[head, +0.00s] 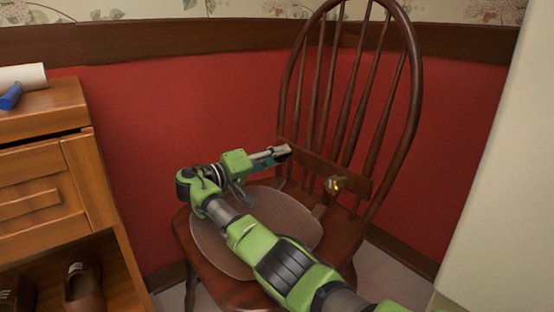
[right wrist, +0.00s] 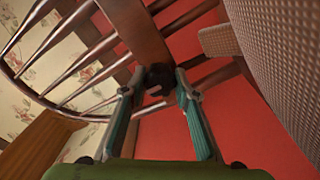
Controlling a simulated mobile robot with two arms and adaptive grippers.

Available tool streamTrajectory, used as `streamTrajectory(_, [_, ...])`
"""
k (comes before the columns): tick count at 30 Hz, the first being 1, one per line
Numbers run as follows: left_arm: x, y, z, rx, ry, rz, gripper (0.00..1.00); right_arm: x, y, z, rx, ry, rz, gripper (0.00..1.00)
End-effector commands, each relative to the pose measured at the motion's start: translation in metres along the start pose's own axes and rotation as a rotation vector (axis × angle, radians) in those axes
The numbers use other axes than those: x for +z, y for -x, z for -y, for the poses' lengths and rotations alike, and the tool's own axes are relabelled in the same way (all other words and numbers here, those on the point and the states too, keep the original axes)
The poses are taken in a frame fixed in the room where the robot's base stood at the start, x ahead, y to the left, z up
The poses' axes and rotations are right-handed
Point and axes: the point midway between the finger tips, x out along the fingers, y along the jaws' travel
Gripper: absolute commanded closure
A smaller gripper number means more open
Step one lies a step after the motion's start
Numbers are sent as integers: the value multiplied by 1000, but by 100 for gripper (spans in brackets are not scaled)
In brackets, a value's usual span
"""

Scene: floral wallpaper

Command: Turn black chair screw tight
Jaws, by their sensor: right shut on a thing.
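The brown wooden chair (head: 412,85) has a spindle back with a flat crossbar (head: 308,165) low down. A brass-coloured knob (head: 334,185) sits on the right part of the crossbar. The black screw (right wrist: 158,78) shows in the right wrist view against the wooden bar. My right gripper (head: 279,153) reaches across the seat to the left part of the crossbar. In the right wrist view, its two fingers (right wrist: 155,90) are closed around the black screw, one on each side. The screw is hidden by the gripper in the head view. My left gripper is not in view.
A round cushion (head: 203,242) lies on the seat under my right arm. A wooden cabinet (head: 45,205) stands at the left, with a white roll (head: 25,75) and a blue item (head: 10,97) on top and brown shoes (head: 84,290) below. A pale panel (head: 490,180) stands at the right.

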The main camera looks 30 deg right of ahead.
Motion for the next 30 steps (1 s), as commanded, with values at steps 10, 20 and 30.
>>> streamTrajectory(10, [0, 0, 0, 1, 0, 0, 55, 2, 0, 1, -2, -16, 4, 93])
streamTrajectory(20, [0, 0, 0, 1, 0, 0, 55, 1, 0, 1, -1, -15, 3, 55])
streamTrajectory(30, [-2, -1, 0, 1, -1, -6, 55, 0, 7, 1, -2, -15, 0, 55])
